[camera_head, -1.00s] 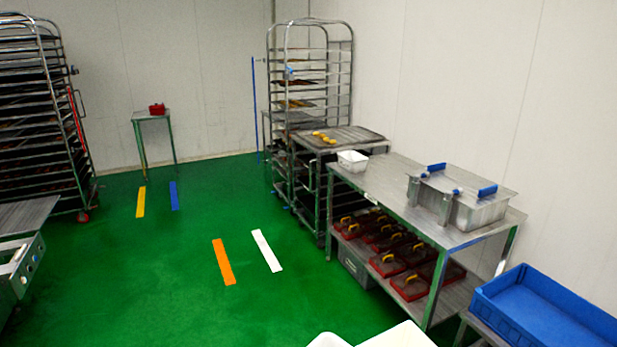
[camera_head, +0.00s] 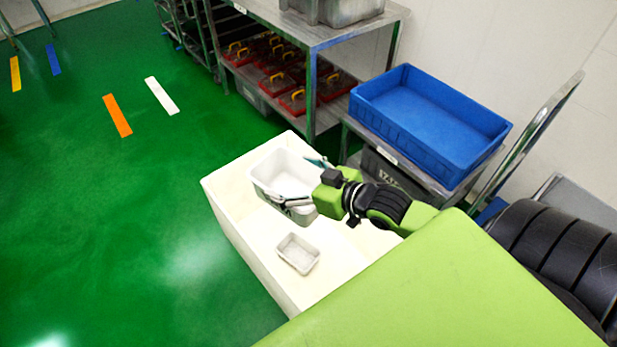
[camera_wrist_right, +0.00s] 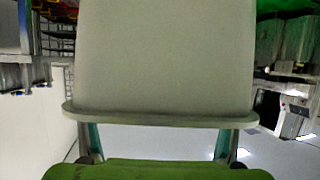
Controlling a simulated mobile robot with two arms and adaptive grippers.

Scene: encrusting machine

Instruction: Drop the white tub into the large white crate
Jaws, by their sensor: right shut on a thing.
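The white tub (camera_head: 283,172) is a deep, open-topped container in my right gripper (camera_head: 305,184), whose fingers are shut on its near side at the rim. The tub hangs upright over the far part of the large white crate (camera_head: 234,214). Whether its bottom touches the crate floor cannot be told. In the right wrist view the tub (camera_wrist_right: 166,55) fills the upper middle, with its rim across the fingers. My left gripper is not in view.
A smaller white container (camera_head: 298,253) lies inside the crate, nearer than the tub. A blue crate (camera_head: 430,125) stands on a low metal stand to the right. A metal table (camera_head: 330,30) with red boxes on its lower shelf is behind. Green floor lies clear to the left.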

